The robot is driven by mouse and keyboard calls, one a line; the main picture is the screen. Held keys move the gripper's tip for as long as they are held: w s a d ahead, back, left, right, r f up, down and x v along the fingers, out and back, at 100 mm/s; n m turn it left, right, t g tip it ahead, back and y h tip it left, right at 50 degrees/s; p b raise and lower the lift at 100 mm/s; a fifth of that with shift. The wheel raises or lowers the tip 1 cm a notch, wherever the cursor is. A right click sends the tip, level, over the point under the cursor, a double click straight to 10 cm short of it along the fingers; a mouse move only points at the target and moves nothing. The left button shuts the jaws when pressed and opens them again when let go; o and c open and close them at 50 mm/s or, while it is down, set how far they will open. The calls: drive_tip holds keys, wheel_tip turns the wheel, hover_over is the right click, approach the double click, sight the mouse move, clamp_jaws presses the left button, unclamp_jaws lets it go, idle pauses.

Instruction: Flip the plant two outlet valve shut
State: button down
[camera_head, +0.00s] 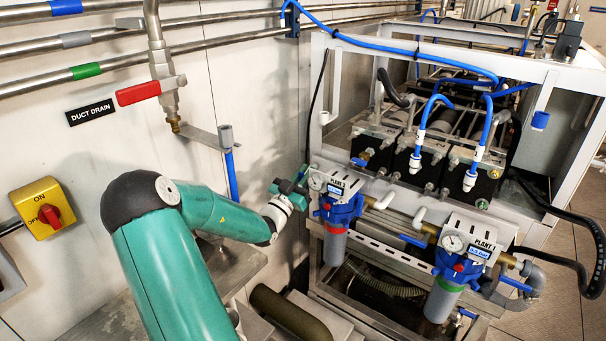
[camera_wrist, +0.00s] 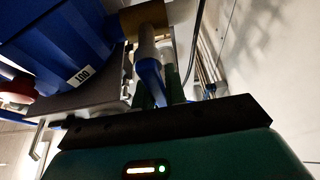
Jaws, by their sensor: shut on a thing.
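The plant 2 filter unit (camera_head: 342,205) has a blue head, a gauge and a grey bowl, and stands at the left of the white frame. My gripper (camera_head: 294,187) is at its left side in the head view and covers the valve there. In the wrist view, a blue valve lever (camera_wrist: 150,80) hangs below a brass fitting (camera_wrist: 146,17). My gripper (camera_wrist: 160,92) is shut on this lever, with a green finger on each side. The blue plant 2 housing (camera_wrist: 60,40) fills the upper left there. The lever's full angle to the pipe is unclear.
The plant 1 filter unit (camera_head: 462,258) stands to the right, with blue levers beside it. A red-handled duct drain valve (camera_head: 139,93) and a yellow switch box (camera_head: 43,215) are on the left wall. A dark cylinder (camera_head: 290,314) lies below my arm.

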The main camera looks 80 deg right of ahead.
idle(0.5)
drive_tip(key=c, duration=1.4)
unclamp_jaws()
drive_tip(key=shift+s, duration=0.1)
drive_tip(key=shift+c, duration=0.2)
